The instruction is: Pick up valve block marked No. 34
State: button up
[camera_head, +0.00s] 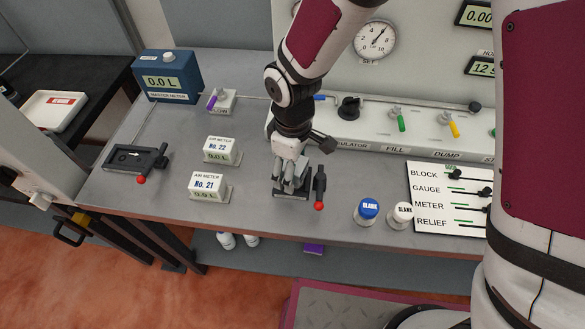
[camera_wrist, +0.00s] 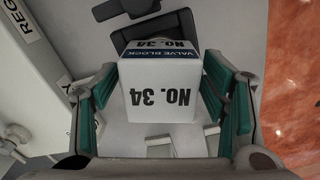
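The valve block marked No. 34 (camera_wrist: 160,92) is a white block with a blue "VALVE BLOCK" strip. It fills the middle of the wrist view, and its lettering appears upside down. My gripper (camera_wrist: 161,75) has its green-padded fingers on both sides of the block, with narrow gaps showing beside it. It looks open, though contact at the fingertips is hard to judge. In the head view my gripper (camera_head: 291,182) points down at the workbench, and its fingers largely hide the block. A dark fixture with a red-knobbed lever (camera_head: 319,190) is beside it.
Air meters No. 22 (camera_head: 221,149) and No. 21 (camera_head: 208,185) stand to the left. Blue (camera_head: 368,210) and white (camera_head: 400,215) blank caps stand to the right. A regulator panel (camera_head: 430,125) rises behind. A slider board (camera_head: 447,198) lies at right.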

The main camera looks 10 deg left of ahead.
grip_shut()
jog(key=shift+r, duration=0.15)
